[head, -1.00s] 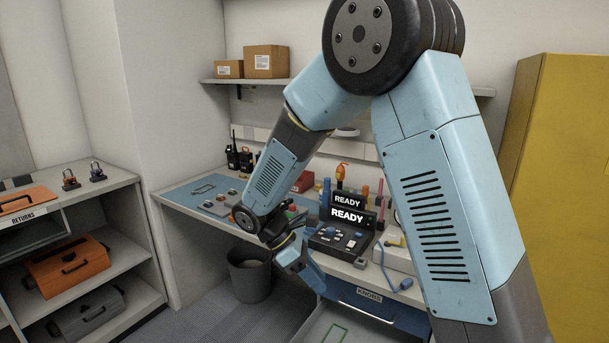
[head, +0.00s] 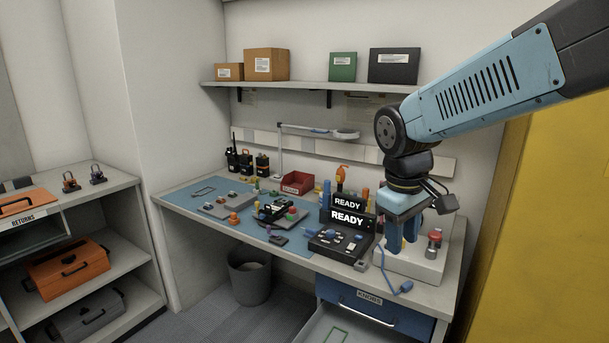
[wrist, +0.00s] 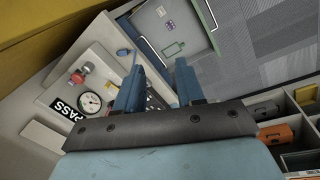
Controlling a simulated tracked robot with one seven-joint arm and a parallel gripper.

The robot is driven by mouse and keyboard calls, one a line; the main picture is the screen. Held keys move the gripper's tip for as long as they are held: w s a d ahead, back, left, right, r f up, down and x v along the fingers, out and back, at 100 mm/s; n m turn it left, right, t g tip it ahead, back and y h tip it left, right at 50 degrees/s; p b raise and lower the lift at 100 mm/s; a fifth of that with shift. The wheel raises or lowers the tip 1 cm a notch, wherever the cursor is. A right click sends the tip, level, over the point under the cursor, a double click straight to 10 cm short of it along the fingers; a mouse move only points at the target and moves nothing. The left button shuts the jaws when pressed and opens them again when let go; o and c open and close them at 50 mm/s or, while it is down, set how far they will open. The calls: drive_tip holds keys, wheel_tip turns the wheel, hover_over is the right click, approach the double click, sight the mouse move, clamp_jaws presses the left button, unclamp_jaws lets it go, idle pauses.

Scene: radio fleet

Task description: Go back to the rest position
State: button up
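My gripper (head: 402,238) hangs at the right end of the workbench, fingers downward, in front of a white box (head: 425,265) with a red knob (head: 435,240). In the wrist view my gripper (wrist: 157,72) has its two blue fingers apart with nothing held between them. My arm reaches in from the upper right of the head view. In the wrist view the white box (wrist: 62,95) with its round gauge (wrist: 90,103) lies left of the fingers. I cannot tell the exact height of the fingertips above the box.
The workbench (head: 185,199) holds radios (head: 246,160), a red bin (head: 297,183) and a black console reading READY (head: 340,243). The blue KNOBS drawer front (head: 370,304) and an open tray (head: 335,330) are below. A wastebin (head: 250,275), returns shelf (head: 125,184) and yellow cabinet (head: 560,220) stand around.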

drive_tip(key=s+d+r+m+t+y, duration=0.1)
drive_tip(key=s+d+r+m+t, duration=0.3)
drive_tip(key=s, duration=0.4)
drive_tip(key=shift+d+r+m, duration=0.3)
drive_tip(key=shift+d+m, duration=0.4)
drive_tip(key=shift+m, duration=0.6)
